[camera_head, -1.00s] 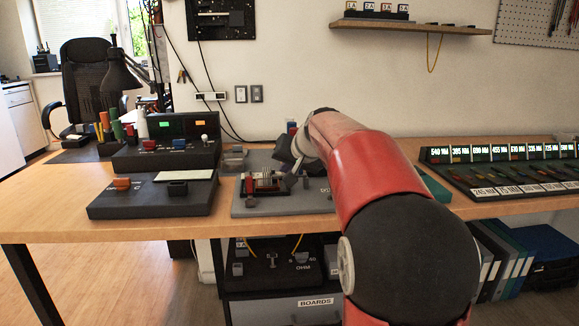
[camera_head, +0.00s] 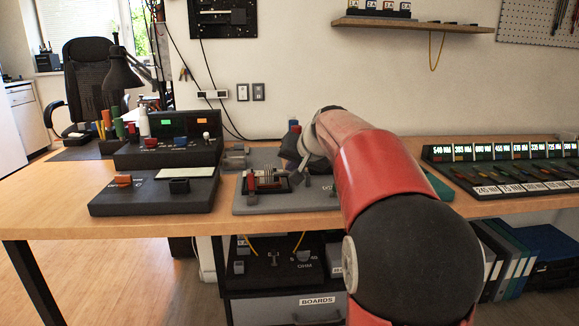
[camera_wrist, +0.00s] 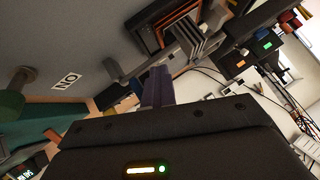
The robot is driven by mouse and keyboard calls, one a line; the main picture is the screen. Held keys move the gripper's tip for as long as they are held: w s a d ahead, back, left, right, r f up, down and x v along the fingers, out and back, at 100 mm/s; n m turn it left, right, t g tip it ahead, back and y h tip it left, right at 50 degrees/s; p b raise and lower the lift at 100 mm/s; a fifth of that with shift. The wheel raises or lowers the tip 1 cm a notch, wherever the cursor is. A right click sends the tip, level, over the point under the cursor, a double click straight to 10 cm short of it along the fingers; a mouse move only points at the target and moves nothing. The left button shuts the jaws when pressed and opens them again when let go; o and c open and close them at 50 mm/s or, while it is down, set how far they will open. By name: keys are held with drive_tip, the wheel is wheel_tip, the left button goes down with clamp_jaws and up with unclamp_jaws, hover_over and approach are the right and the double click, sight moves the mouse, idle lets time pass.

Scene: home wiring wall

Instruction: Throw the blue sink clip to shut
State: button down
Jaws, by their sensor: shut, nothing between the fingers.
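The grey board (camera_head: 290,205) on the bench carries a finned heat sink assembly (camera_head: 266,181), with a red part at its left end. My gripper (camera_head: 291,150) is beside and behind it, over the board, partly hidden by my wrist. In the wrist view the shut, empty fingers (camera_wrist: 157,88) point toward the board, near a grey lever (camera_wrist: 128,75) and the metal fins (camera_wrist: 188,38). A small blue part (camera_wrist: 138,87) shows just left of the fingers. A blue-topped piece (camera_head: 293,122) shows behind my gripper. I cannot tell which blue part is the sink clip, or whether my fingers touch it.
A dark console (camera_head: 170,152) with coloured levers and lit displays stands left of the board, with a lower dark box (camera_head: 155,195) in front of it. A row of lit meters (camera_head: 500,153) is at the right. Bench in front of the board is narrow but clear.

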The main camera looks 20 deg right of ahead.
drive_tip(key=shift+s+d+r+p, duration=0.1)
drive_tip(key=shift+d+r+p, duration=0.2)
drive_tip(key=shift+p, duration=0.1)
drive_tip(key=s+a+r+p, duration=0.2)
drive_tip(key=s+r, duration=0.4)
drive_tip(key=r, duration=0.4)
drive_tip(key=shift+s+a+r, duration=0.25)
drive_tip(key=shift+s+a, duration=0.05)
drive_tip(key=shift+a, duration=0.05)
drive_tip(key=s+a+f+n+g, duration=0.2)
drive_tip(key=s+a+f, duration=0.3)
drive_tip(key=s+f, duration=0.6)
drive_tip(key=s+a+f+n+g+h, duration=0.1)
drive_tip(key=s+a+f, duration=0.4)
drive_tip(key=s+f, duration=0.7)
drive_tip(key=s+n+g, duration=0.1)
drive_tip(key=s+n, duration=0.1)
drive_tip(key=s, duration=0.3)
drive_tip(key=shift+s+a, duration=0.2)
drive_tip(key=shift+s, duration=0.05)
